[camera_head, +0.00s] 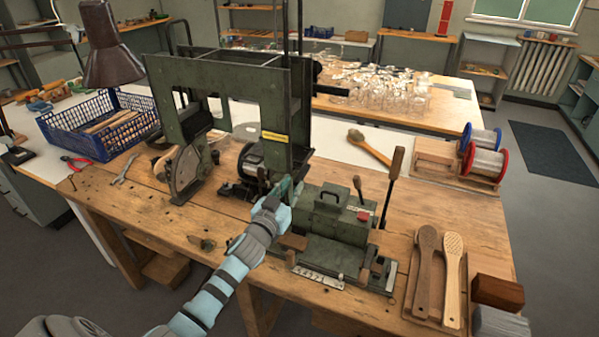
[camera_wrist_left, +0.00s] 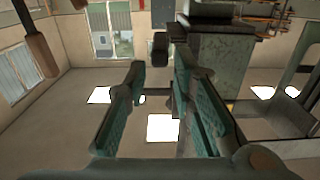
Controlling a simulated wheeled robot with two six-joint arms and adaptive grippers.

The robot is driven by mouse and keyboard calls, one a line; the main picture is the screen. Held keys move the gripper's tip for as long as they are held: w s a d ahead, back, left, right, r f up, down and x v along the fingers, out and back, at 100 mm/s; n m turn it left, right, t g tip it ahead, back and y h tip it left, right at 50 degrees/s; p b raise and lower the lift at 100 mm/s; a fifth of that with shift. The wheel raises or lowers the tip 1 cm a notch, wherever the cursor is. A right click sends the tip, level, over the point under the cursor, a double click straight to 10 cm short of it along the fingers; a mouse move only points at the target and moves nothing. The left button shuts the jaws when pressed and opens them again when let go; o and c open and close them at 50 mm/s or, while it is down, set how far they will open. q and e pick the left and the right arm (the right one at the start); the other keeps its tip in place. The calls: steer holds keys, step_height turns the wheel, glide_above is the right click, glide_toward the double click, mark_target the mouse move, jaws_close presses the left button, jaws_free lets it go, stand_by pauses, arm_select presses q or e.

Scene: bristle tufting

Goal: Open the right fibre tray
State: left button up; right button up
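A dark green tufting machine stands on the wooden bench, with a low green box (camera_head: 335,215) that has a black handle on top. I cannot tell for sure which part is the right fibre tray. My left gripper (camera_head: 290,188) is just left of this box, in front of the machine's upright column (camera_head: 277,130). It also shows in the left wrist view (camera_wrist_left: 160,75), with its teal-padded fingers apart and nothing clearly held between them. A dark knob (camera_wrist_left: 159,48) appears near the fingertips there; contact is unclear.
Two upright levers (camera_head: 392,180) rise right of the box. Wire spools (camera_head: 487,138) and a blue crate (camera_head: 97,125) stand farther out. Bare bench (camera_head: 465,215) shows on the right.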

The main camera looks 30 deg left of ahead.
mark_target(296, 182)
arm_select(q)
steer(key=w, duration=0.5)
steer(key=shift+w+a, duration=0.35)
jaws_close()
